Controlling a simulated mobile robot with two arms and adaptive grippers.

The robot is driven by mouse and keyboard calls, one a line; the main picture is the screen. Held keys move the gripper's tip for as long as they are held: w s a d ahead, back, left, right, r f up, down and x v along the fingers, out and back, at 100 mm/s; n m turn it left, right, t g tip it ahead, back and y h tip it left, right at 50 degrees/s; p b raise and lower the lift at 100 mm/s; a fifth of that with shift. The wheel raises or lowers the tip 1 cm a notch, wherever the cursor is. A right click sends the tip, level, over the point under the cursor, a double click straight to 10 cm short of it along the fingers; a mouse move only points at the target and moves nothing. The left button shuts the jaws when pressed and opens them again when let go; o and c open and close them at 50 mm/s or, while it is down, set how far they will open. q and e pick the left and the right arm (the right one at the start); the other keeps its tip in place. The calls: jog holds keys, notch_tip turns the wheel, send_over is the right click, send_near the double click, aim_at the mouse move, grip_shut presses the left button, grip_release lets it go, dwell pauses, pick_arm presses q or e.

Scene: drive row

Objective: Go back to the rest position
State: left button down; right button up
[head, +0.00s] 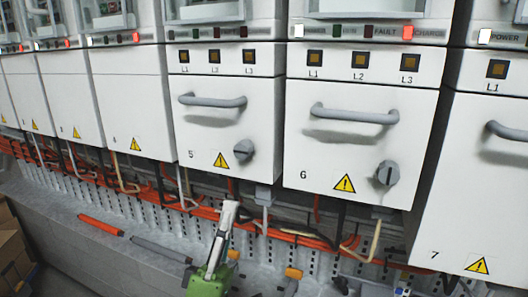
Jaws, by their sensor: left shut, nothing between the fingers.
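My left gripper (229,208) reaches up from the bottom middle of the head view. Its pale fingers are closed together and empty, above a green body (208,282). It is in front of the cable tray, below drawer unit 5 (204,128) and left of drawer unit 6 (340,150). It looks apart from both drawer fronts. My right gripper is not in view.
Unit 7 (470,185) stands at the right, with plainer units at the left. Handles (355,114) and knobs (388,173) stick out. Orange cables (185,208) run beneath. An orange rod (100,224) and grey rod (160,249) lie left. Cardboard boxes (14,255) stand lower left.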

pick_arm(q)
notch_tip(320, 180, down, 24)
jog(key=m+g+y, duration=0.6)
jog(key=m+g, duration=0.1)
jog(key=g, duration=0.5)
jog(key=s+a+f+m+g+y, duration=0.2)
jog(key=s+a+f+g, duration=0.25)
jog(key=s, duration=0.45)
jog(key=s+a+f+m+g+y, duration=0.1)
jog(key=s+a+f+m+g, duration=0.15)
jog(key=s+f, duration=0.5)
jog(key=s+a+f+m+g+y, duration=0.15)
jog(key=s+a+f+g, duration=0.3)
jog(key=s, duration=0.55)
notch_tip(320, 180, down, 26)
jog(key=s+g, duration=0.1)
jog(key=s, duration=0.1)
jog(key=s+a+f+g, duration=0.1)
jog(key=s+a+f, duration=0.2)
jog(key=s+f, duration=1.3)
jog(key=shift+s, duration=0.4)
jog(key=shift+f+g+y, duration=0.1)
jog(key=shift+g+y, duration=0.15)
